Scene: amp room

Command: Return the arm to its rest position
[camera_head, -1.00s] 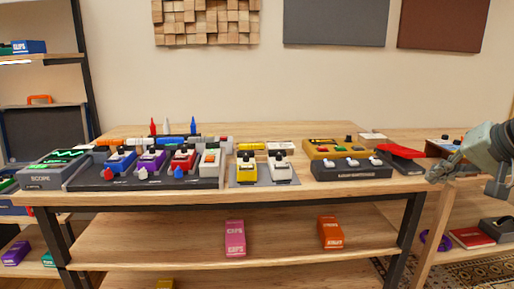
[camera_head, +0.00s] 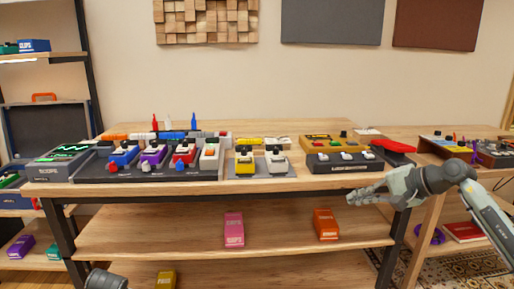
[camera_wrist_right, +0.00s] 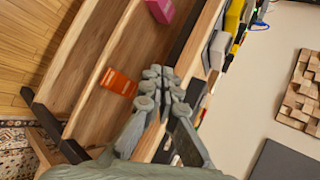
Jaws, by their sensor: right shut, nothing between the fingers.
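My right gripper (camera_head: 352,197) is shut and empty, in front of the workbench's front edge at the right, pointing left. My right arm comes in from the right side of the head view. In the right wrist view the closed fingers (camera_wrist_right: 160,72) show in the middle, with the bench shelves beyond them. My left gripper is not in view; a dark rounded piece at the bottom left of the head view seems to be part of my left arm.
The workbench (camera_head: 290,185) holds several pedals, a scope box (camera_head: 60,165) and a black switch box (camera_head: 345,162). Below, a pink pedal (camera_head: 233,230) and an orange pedal (camera_head: 326,224) stand on the shelf. A side table (camera_head: 455,157) is at the right. The space before the bench's middle is clear.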

